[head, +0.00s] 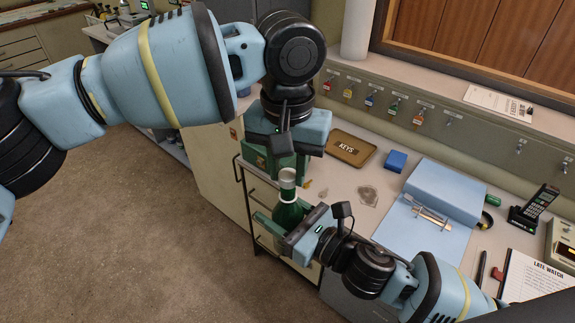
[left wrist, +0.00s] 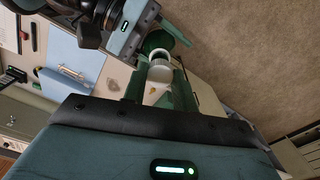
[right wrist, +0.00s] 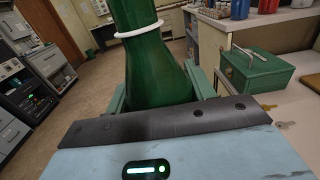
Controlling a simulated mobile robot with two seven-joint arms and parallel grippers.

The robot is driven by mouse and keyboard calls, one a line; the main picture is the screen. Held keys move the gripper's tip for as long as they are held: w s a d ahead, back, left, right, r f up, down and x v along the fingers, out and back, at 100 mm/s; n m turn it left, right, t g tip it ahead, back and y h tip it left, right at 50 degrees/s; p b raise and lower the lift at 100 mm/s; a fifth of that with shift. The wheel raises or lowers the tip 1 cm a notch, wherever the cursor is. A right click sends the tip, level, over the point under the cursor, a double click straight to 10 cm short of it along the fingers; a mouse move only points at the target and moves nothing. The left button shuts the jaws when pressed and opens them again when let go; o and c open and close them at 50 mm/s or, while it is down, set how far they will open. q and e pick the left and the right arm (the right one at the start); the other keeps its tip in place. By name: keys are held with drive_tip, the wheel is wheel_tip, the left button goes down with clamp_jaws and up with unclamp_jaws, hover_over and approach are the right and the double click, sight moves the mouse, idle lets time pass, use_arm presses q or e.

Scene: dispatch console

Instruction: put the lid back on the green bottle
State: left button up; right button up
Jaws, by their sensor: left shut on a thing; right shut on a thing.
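The green bottle (head: 288,216) stands roughly upright in my right gripper (head: 283,222), in front of the counter edge. It has a white ring (right wrist: 139,29) around its neck. My right gripper (right wrist: 160,97) is shut on its body. My left gripper (head: 286,170) is directly above, pointing down, shut on a small pale piece, seemingly the lid (head: 287,174). In the left wrist view the pale piece (left wrist: 158,72) is between the fingers (left wrist: 160,88), in line with the bottle (left wrist: 155,41). I cannot tell whether lid and neck touch; the bottle's top is cut off in the right wrist view.
A green metal box (right wrist: 258,70) is on the counter close behind. A keys tray (head: 352,148), a blue block (head: 397,161), a blue binder (head: 445,190) and a phone (head: 533,206) are on the counter. Open floor (head: 150,240) lies to the left.

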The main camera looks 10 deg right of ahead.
use_arm(q)
drive_tip(key=shift+f, duration=0.8)
drive_tip(key=shift+f, duration=0.55)
